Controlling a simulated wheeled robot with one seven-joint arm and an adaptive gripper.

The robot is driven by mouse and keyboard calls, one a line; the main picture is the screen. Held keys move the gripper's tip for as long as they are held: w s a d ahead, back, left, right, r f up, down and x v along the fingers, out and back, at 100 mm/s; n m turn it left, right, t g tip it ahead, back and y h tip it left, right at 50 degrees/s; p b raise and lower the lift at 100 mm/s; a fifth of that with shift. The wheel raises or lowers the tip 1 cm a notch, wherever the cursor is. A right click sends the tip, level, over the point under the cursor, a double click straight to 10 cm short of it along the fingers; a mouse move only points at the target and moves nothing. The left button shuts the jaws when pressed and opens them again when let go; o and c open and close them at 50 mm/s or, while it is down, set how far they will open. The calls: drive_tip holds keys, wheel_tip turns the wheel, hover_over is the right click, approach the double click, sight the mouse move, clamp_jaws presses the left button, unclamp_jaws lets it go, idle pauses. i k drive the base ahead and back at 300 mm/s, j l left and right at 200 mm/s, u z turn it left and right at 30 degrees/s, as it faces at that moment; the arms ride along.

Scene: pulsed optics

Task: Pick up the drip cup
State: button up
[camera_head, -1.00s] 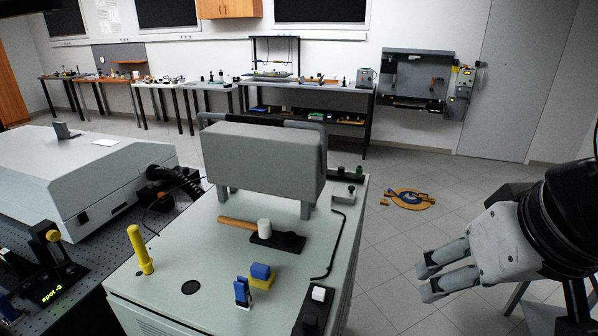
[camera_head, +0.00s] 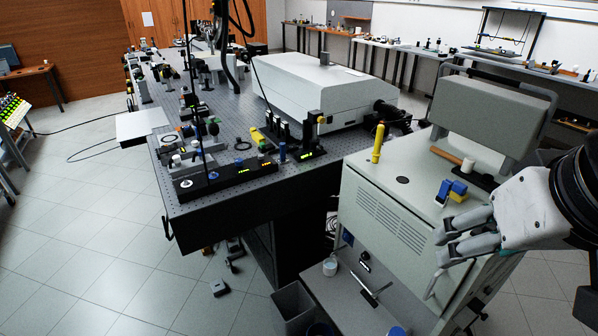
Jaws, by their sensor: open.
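A small white cup (camera_head: 330,267), which looks like the drip cup, stands on the low grey shelf (camera_head: 345,300) at the front of the pale cabinet. It is small in the view, and its inside is hard to make out. My gripper (camera_head: 442,248) is at the right, in front of the cabinet in the picture. Its two fingers are apart and point left, with nothing between them. The cup is well to the left of the fingertips and apart from them.
The pale cabinet (camera_head: 385,215) carries a yellow post (camera_head: 377,143) and blue and yellow blocks. A dark optical table (camera_head: 225,207) stands to its left. A grey bin (camera_head: 293,306) stands beside the low shelf. The tiled floor at left is mostly clear.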

sight(330, 267)
drive_tip(key=i+l+z, duration=0.15)
drive_tip(key=z, duration=0.25)
drive_tip(key=i+z, duration=0.25)
drive_tip(key=z, duration=0.15)
drive_tip(key=i+z, duration=0.2)
drive_tip(key=z, duration=0.2)
drive_tip(key=j+u, duration=0.15)
drive_tip(key=u, duration=1.2)
drive_tip(key=k+u, duration=0.25)
drive_tip(key=u, duration=0.25)
drive_tip(key=j+u, duration=0.25)
drive_tip(key=j, duration=0.8)
drive_tip(key=i, duration=0.05)
